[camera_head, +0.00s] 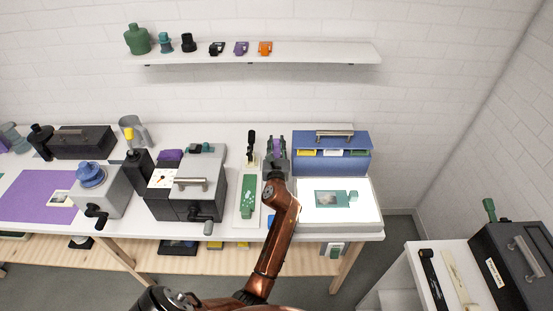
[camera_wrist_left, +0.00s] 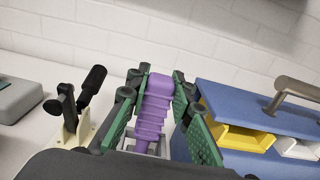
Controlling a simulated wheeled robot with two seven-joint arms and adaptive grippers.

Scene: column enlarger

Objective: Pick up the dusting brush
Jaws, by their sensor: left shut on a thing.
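The dusting brush appears to be the purple ribbed handle (camera_wrist_left: 155,103) in the left wrist view, upright with its lower end in a pale grey holder (camera_wrist_left: 146,142). Its bristles are hidden. My left gripper (camera_wrist_left: 157,88) has its green-padded fingers on both sides of the purple handle and is shut on it. In the head view the left gripper (camera_head: 275,152) is at the back of the table, left of the blue box, with a little purple (camera_head: 276,145) showing between its fingers. My right gripper is not in view.
A blue box (camera_head: 331,141) with a metal handle stands close to the right of the gripper. A black-handled lever tool (camera_head: 251,148) on a pale base stands just left. A lit light panel (camera_head: 361,205) lies in front of the box. A shelf (camera_head: 260,53) hangs above.

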